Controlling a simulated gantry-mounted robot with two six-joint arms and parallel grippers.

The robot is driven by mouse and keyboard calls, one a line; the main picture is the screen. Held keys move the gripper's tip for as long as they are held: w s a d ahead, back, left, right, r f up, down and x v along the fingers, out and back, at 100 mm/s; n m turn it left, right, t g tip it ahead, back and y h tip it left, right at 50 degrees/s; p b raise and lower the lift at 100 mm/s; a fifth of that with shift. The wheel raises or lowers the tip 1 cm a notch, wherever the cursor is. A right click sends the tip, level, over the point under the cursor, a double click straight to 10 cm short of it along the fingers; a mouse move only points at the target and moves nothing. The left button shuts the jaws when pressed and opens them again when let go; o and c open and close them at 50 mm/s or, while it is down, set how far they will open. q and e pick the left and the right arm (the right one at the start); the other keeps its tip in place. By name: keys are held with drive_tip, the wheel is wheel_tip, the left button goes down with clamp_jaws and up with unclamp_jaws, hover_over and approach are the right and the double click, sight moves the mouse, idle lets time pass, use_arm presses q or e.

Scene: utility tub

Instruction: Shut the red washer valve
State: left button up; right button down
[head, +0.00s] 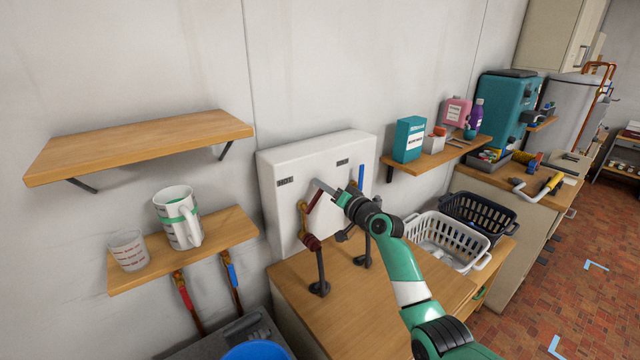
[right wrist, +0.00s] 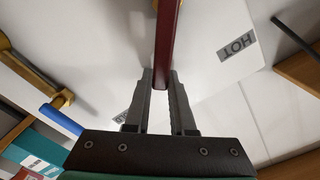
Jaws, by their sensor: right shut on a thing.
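The red washer valve has a red lever (head: 313,203) on a brass body (head: 303,224), in front of the white wall box under its HOT label (head: 285,182). In the head view the lever slants up to the right. My right gripper (head: 325,188) is at the lever's upper end, shut on it. In the right wrist view the red lever (right wrist: 168,40) runs between the two fingers of my right gripper (right wrist: 161,80). A dark red hose (head: 313,244) hangs below the valve. My left gripper is not in view.
A blue lever (head: 361,174) stands upright just right of my gripper; it also shows in the right wrist view (right wrist: 56,119). The wooden counter (head: 345,310) below is mostly clear. A white basket (head: 455,233) stands to the right. A shelf with a jug (head: 178,218) is at left.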

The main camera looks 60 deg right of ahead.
sight(323, 196)
drive_tip(key=shift+s+d+f+m+b, duration=0.15)
drive_tip(key=shift+d+f+m, duration=0.25)
drive_tip(key=shift+f+m, duration=0.9)
drive_tip(key=shift+s+d+f+m+b, duration=0.2)
drive_tip(key=shift+d+f+m, duration=0.35)
drive_tip(key=shift+m, duration=1.3)
drive_tip(key=shift+s+d+f+m+b, duration=0.15)
drive_tip(key=shift+d+f+m, duration=0.1)
drive_tip(key=shift+f+m, duration=1.1)
drive_tip(key=shift+r+m, duration=0.1)
drive_tip(key=shift+m, duration=0.2)
drive_tip(key=c, duration=0.8)
unclamp_jaws()
drive_tip(key=shift+o, duration=0.2)
drive_tip(key=shift+r, duration=0.1)
